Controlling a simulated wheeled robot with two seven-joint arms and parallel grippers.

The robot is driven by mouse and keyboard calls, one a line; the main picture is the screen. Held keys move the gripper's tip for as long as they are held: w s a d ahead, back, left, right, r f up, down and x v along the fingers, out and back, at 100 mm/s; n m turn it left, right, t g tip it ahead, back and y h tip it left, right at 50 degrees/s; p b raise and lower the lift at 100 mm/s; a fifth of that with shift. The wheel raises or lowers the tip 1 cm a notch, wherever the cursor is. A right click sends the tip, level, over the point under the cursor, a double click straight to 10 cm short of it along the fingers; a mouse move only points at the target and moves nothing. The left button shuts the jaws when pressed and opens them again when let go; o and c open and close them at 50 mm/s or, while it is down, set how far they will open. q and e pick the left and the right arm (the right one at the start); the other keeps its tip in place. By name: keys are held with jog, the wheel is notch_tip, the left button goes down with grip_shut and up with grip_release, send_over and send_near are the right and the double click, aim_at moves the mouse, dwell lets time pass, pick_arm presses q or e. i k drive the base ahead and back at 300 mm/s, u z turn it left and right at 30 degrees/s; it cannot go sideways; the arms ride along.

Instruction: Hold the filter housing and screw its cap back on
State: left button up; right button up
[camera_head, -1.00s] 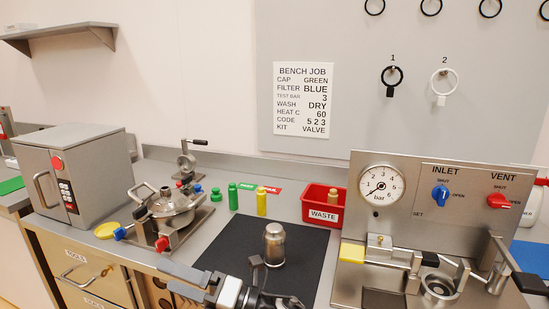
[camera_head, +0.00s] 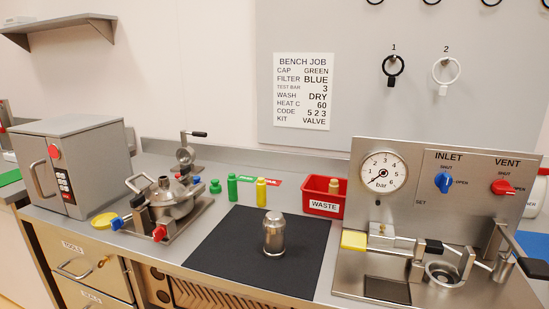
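A small silver metal vessel, which looks like the filter housing (camera_head: 274,236), stands upright on the black mat (camera_head: 222,257) in the middle of the bench. Its upper part is narrower and rounded at the shoulder. I cannot tell whether that top is a separate cap, and no loose cap is clearly identifiable. Neither of my grippers shows in the head view, and nothing touches the vessel.
A gauge panel with a fixture (camera_head: 440,205) is at right. The mat around the vessel is clear.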

aim_at(273, 248)
jog(key=u, duration=2.4)
jog(key=i, duration=1.5)
jog(key=z, duration=3.6)
